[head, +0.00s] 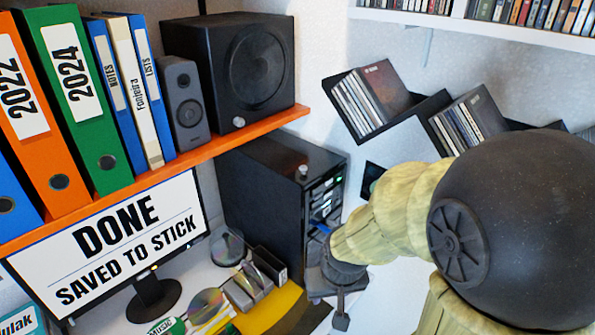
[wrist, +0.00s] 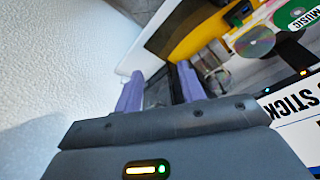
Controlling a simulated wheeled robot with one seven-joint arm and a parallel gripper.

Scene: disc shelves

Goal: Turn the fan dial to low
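A black computer tower (head: 268,185) stands on the desk in the head view. A small grey knob (head: 302,172) sits at its top front edge; it may be the fan dial, but no markings or setting can be read. My gripper (head: 340,318) points down in front of the tower, low and apart from that knob. In the wrist view my gripper (wrist: 160,90) has its two purple fingers apart, with a dark surface visible between them. I see nothing clearly held. The knob cannot be made out in the wrist view.
A monitor (head: 110,240) reads "DONE SAVED TO STICK". Binders and speakers fill an orange shelf (head: 215,150) above the desk. Discs and a small rack lie by the yellow mat (head: 262,312). Zigzag disc shelves (head: 425,112) hang on the wall behind my arm.

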